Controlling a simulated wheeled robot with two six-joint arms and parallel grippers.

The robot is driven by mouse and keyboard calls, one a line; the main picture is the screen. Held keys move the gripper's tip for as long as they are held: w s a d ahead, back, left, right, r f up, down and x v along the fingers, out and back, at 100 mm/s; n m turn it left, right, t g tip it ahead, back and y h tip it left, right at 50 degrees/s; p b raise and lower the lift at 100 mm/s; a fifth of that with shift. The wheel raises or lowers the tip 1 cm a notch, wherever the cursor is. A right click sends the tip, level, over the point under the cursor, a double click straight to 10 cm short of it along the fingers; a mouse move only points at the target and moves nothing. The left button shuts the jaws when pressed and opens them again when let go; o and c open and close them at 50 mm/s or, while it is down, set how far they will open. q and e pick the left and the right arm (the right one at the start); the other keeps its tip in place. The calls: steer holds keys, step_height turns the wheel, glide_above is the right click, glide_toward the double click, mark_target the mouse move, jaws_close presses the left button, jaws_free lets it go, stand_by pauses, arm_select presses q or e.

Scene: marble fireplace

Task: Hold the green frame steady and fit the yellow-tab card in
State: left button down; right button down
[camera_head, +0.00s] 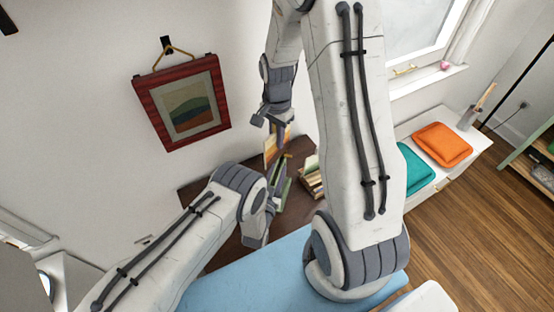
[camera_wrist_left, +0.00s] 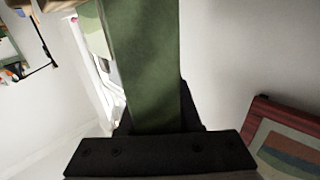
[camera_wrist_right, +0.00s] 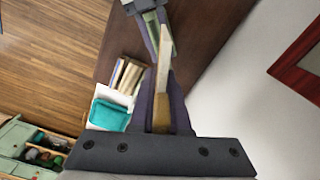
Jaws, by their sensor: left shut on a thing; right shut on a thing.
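The green frame (camera_head: 283,187) stands upright over the brown table in the head view. My left gripper (camera_head: 268,205) is shut on it from below. In the left wrist view the green frame (camera_wrist_left: 145,65) fills the space between my left fingers. My right gripper (camera_head: 276,116) is above and shut on the card (camera_head: 270,149). In the right wrist view the card (camera_wrist_right: 165,50) is edge-on, with its yellow-tan part (camera_wrist_right: 161,112) between my fingers. The card's far end is close to the green frame (camera_wrist_right: 152,32); I cannot tell whether it is inside.
Several books (camera_head: 312,180) stand on the brown table (camera_head: 222,256) just right of the frame. A red-framed picture (camera_head: 141,94) hangs on the wall at left. A bench with orange (camera_head: 442,144) and teal (camera_head: 413,170) cushions is at right. A light-blue surface (camera_head: 245,285) is in front.

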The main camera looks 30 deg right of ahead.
mark_target(277, 158)
steer(key=shift+f, duration=2.65)
steer(key=shift+f, duration=0.3)
steer(key=shift+f, duration=0.3)
steer(key=c, duration=0.9)
jaws_free()
step_height(277, 158, up, 13)
steer(key=shift+r, duration=0.15)
